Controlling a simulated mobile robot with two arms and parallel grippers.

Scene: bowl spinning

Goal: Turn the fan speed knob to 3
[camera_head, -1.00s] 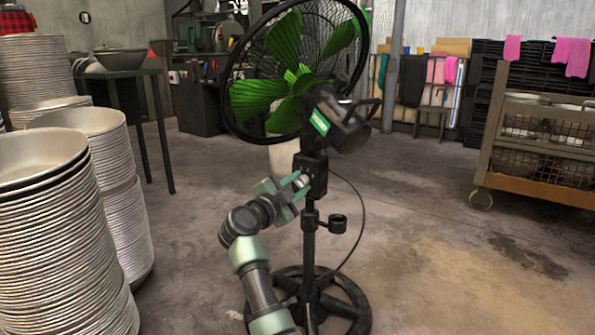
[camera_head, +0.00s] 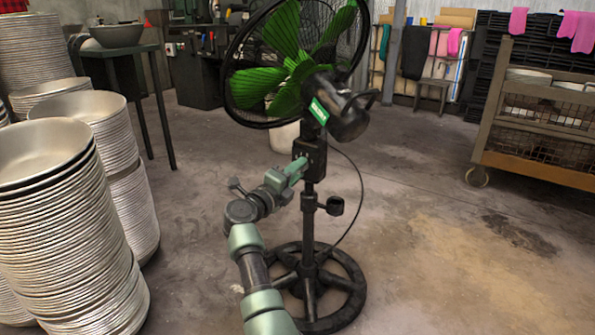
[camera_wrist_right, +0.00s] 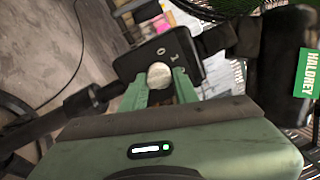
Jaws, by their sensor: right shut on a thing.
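The green-bladed fan (camera_head: 297,70) stands on a black pole with a round base. Its black control box (camera_head: 314,158) is on the pole below the motor. The speed knob (camera_wrist_right: 159,75) is round and silvery on the box's face in the wrist view. My right gripper (camera_head: 300,165) reaches the box from the left in the head view; in the wrist view its green fingers (camera_wrist_right: 160,85) are shut on the knob, one on each side. The marks 0 and 1 show beside the knob; other marks are hidden or out of sight. My left gripper is not in view.
Tall stacks of metal bowls (camera_head: 55,235) stand at the left, near my right arm. A dark table (camera_head: 125,50) is behind them. A wheeled rack (camera_head: 545,120) stands at the right. The floor right of the fan is clear, except for a cable (camera_head: 360,195).

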